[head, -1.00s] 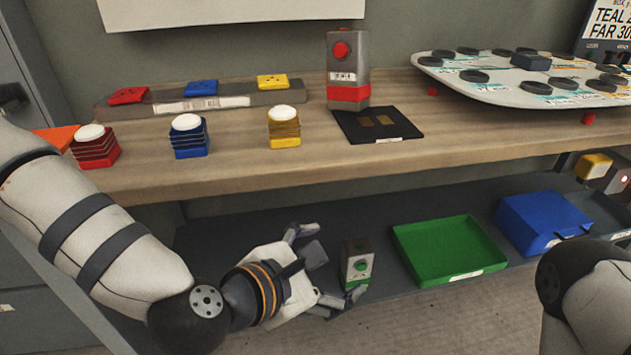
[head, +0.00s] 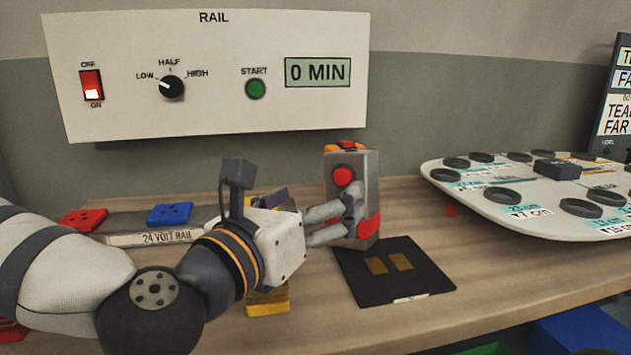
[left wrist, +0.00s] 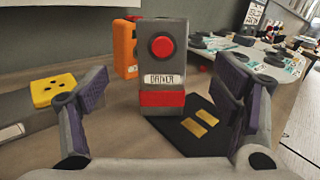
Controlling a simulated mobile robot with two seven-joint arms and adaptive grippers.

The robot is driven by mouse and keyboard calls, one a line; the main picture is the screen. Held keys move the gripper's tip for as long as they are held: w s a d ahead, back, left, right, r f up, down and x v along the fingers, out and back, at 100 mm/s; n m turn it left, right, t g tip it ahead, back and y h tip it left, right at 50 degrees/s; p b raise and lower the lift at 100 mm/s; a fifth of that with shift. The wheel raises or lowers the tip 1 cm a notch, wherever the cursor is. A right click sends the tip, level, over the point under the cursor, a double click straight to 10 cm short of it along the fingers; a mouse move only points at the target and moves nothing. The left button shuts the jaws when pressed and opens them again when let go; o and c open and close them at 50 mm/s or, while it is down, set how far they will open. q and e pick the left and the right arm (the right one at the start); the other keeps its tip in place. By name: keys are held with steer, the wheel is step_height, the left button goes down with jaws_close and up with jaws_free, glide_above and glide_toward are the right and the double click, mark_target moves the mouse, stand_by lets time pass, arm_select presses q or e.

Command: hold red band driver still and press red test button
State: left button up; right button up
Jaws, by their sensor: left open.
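The red band driver (head: 352,165) is an upright grey box on the bench, with a red band low on it. Its round red test button (head: 342,176) faces me. The left wrist view shows the driver (left wrist: 162,75) with its "DRIVER" label, and the button (left wrist: 162,47) above the label. My left gripper (head: 318,208) is open in front of the driver. In the left wrist view its fingers stand apart to either side of the driver, with visible gaps. In the head view a finger covers part of the driver's front. My right gripper is out of view.
A black mat (head: 395,270) with two gold pads lies right of the driver. An orange box (left wrist: 124,47) stands behind it at left. The 24 volt rail (head: 120,238) with coloured sockets lies left. A white oval board (head: 540,205) fills the right. A control panel (head: 215,75) hangs behind.

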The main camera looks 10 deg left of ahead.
mark_target(343, 179)
arm_select(q)
steer(key=x, duration=1.1)
steer(key=shift+w+d, duration=0.2)
steer(key=shift+d, duration=0.05)
steer(key=c, duration=1.5)
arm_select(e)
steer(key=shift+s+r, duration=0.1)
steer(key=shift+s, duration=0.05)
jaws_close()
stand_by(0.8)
